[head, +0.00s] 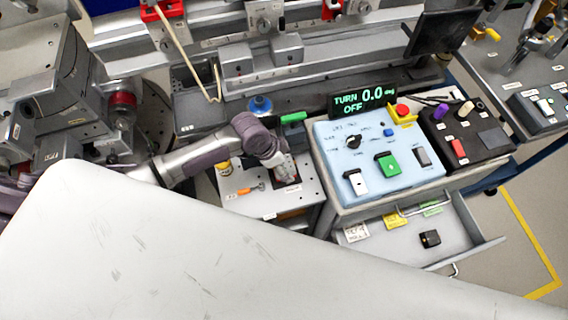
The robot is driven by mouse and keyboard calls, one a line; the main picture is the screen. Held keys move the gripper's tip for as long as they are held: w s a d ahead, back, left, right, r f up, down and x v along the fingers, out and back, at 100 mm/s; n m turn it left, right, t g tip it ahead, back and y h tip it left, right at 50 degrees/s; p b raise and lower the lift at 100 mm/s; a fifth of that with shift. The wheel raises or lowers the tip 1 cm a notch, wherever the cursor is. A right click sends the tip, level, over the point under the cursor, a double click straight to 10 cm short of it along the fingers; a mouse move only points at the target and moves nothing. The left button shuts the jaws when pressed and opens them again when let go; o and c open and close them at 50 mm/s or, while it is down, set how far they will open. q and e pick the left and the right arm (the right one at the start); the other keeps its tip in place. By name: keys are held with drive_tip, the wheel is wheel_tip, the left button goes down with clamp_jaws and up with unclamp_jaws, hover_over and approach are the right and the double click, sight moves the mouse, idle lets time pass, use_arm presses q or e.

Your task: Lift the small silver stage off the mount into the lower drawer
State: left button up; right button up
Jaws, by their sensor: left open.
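My left gripper (281,168) points down over the small breadboard table (262,203), open. A small silver-grey piece (291,174) shows at its fingertips, partly hidden by the hand. It may be the small silver stage, but I cannot make out its outline or the mount under it. The open drawer (473,222) stands pulled out below the blue control box, under a closed drawer front with a bar handle (425,207). A small dark block (430,238) and several labels lie inside the open drawer. My right gripper does not show.
The blue control box (378,155) stands right of the breadboard, with a display (362,100) behind it. An orange-handled tool (250,189) and a yellow-topped container (223,168) are left of my gripper. A silver rail assembly spans the back. Open floor lies at right.

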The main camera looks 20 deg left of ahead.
use_arm(q)
drive_tip(key=c, duration=1.4)
drive_tip(key=shift+r, duration=0.1)
drive_tip(key=shift+c, duration=0.4)
drive_tip(key=shift+r, duration=0.1)
